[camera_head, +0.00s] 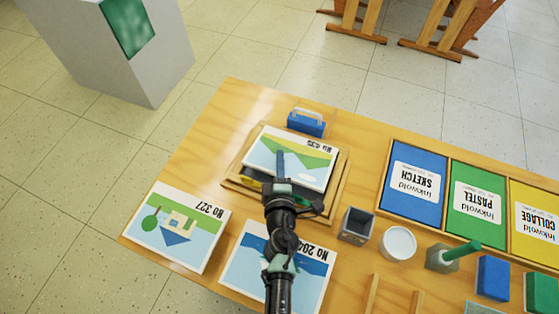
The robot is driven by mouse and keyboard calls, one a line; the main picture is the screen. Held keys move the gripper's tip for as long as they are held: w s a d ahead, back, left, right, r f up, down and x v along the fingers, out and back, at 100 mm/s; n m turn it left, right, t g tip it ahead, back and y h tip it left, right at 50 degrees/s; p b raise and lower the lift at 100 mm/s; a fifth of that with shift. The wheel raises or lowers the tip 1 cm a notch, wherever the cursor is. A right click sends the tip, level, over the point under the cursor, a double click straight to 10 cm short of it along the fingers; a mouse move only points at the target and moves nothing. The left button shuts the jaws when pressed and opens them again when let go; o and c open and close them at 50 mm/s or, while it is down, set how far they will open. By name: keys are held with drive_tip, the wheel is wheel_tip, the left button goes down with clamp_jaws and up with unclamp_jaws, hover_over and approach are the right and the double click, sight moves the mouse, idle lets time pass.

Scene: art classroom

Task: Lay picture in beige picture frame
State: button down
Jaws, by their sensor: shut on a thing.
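A picture (303,158) with green hills, a pale sky and an upside-down number label is held in my gripper (281,170). The gripper is shut on it, seen from above, with a finger lying over its middle. The beige picture frame (238,187) lies on the table under the picture. The picture covers most of the frame; rim shows at the left, front and right. A dark and yellow patch shows at the frame's near left. I cannot tell whether the picture touches the frame. My arm hides part of the frame's near side.
Picture No 327 (180,227) lies left and No 204 (252,265) lies in front, partly under my arm. A blue box (306,123) stands behind the frame. A grey cup (356,225), white pot (398,243) and sketch, pastel and collage tray (383,190) stand right.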

drive_tip(key=c, duration=0.9)
unclamp_jaws()
drive_tip(key=shift+s+d+f, duration=0.1)
drive_tip(key=shift+s+f, duration=0.05)
drive_tip(key=shift+f, duration=0.3)
drive_tip(key=shift+o, duration=0.2)
drive_tip(key=shift+r, duration=0.1)
drive_tip(key=p+v, duration=0.1)
drive_tip(key=v, duration=1)
drive_tip(key=shift+s, duration=0.15)
drive_tip(key=shift+v, duration=0.8)
drive_tip(key=shift+r, duration=0.15)
